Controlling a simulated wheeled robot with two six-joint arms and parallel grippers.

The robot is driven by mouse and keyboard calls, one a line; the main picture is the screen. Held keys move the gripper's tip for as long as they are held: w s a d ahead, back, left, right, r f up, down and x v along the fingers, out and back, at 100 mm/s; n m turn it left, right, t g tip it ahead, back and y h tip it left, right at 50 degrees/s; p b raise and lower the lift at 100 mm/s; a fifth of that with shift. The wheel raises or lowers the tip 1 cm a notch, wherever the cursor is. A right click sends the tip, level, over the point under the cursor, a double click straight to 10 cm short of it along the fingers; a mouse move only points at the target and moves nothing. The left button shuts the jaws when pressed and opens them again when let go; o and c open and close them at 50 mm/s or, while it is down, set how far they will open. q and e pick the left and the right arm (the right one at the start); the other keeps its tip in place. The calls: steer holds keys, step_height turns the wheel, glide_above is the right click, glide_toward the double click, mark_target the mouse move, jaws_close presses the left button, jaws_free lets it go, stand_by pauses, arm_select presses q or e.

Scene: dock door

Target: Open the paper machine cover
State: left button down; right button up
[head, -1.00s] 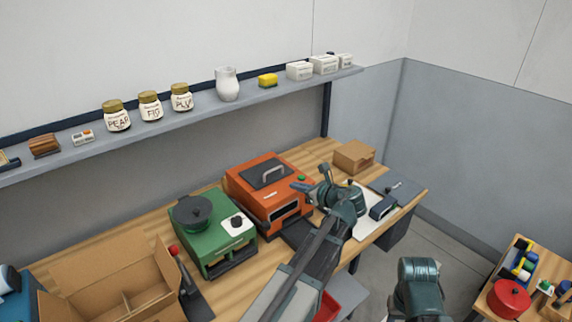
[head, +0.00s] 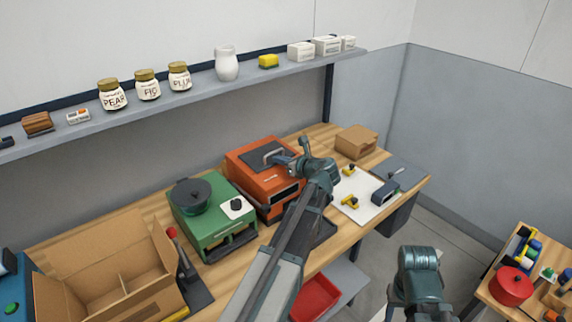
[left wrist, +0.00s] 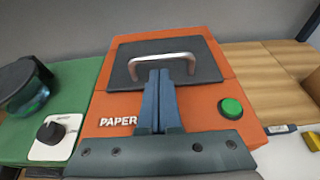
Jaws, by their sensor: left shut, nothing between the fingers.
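The orange paper machine (head: 262,188) stands on the workbench, and its front reads PAPER in the left wrist view (left wrist: 205,100). Its dark cover (left wrist: 205,62) on top looks closed and carries a silver bar handle (left wrist: 165,58). My left gripper (head: 277,158) is shut and empty over the machine. In the left wrist view its fingertips (left wrist: 158,72) overlap the lower side of the handle; I cannot tell whether they touch it.
A green machine (head: 208,222) with a dark round lid stands left of the paper machine. An open cardboard box (head: 100,275) is farther left. A white sheet (head: 352,205) with yellow items and a small carton (head: 356,140) lie to the right. A shelf (head: 200,100) runs above.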

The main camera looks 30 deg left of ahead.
arm_select(q)
steer(key=shift+a, duration=0.2)
steer(key=shift+w+a+r+h+p, duration=0.15)
steer(key=shift+r+h+p, duration=0.5)
steer(key=shift+p, duration=1.25)
steer(key=w+a+r+g+h+p, duration=0.2)
steer(key=a+r+h+p, duration=0.35)
steer(key=p, duration=0.85)
steer(key=w+a+r+y+p, duration=0.1)
steer(key=w+a+r+p, duration=0.2)
steer(key=a, duration=0.8)
steer(key=shift+w+r, duration=0.6)
steer(key=shift+w, duration=0.3)
steer(key=shift+a, duration=0.15)
steer(key=shift+r, duration=0.1)
